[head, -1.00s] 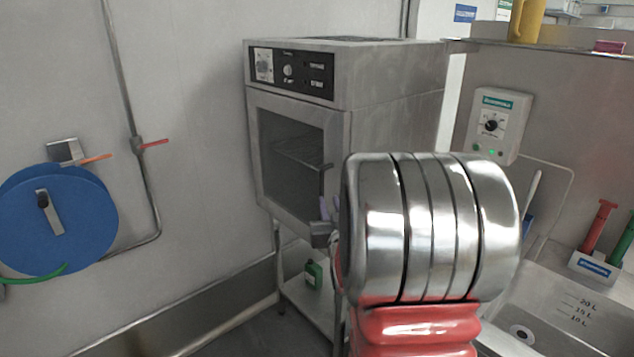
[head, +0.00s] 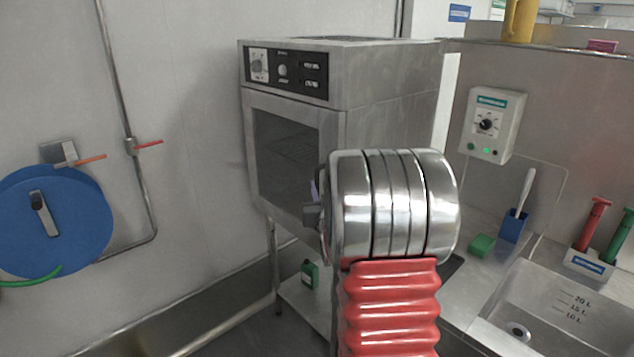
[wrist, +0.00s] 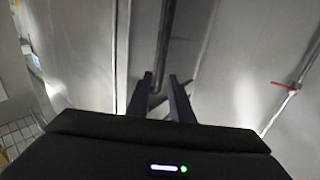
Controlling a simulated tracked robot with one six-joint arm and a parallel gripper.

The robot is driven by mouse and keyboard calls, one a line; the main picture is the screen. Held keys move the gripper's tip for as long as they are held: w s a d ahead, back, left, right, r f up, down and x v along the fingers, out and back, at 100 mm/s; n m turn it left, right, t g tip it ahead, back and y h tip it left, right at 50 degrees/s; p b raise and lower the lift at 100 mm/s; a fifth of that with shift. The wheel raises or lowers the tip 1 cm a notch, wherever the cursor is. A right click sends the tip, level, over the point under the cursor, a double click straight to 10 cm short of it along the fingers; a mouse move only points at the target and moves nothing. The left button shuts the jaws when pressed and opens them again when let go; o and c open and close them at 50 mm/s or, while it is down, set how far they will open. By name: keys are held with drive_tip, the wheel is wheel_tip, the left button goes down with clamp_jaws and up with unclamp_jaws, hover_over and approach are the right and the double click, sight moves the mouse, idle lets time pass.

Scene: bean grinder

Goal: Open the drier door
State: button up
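The drier (head: 390,80) is a steel cabinet against the wall in the head view. Its door (head: 285,165) has a dark window and looks shut. My gripper (head: 313,200) is in front of the door's right side, mostly hidden behind my arm. In the wrist view, the two dark fingers of my gripper (wrist: 160,88) are apart. A dark upright bar, which looks like the door handle (wrist: 164,40), runs down to the gap between them. I cannot tell whether they touch it. The handle is hidden in the head view.
A blue hose reel (head: 75,225) and a pipe with a red valve lever (head: 148,143) are on the left wall. A green bottle (head: 309,272) stands on the shelf below the drier. A control box (head: 491,125) and a sink (head: 545,300) are on the right.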

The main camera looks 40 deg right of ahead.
sight(318, 182)
drive_tip(key=x, duration=0.5)
drive_tip(key=shift+w+d, duration=0.15)
drive_tip(key=shift+w, duration=0.2)
drive_tip(key=shift+c, duration=0.4)
clamp_jaws()
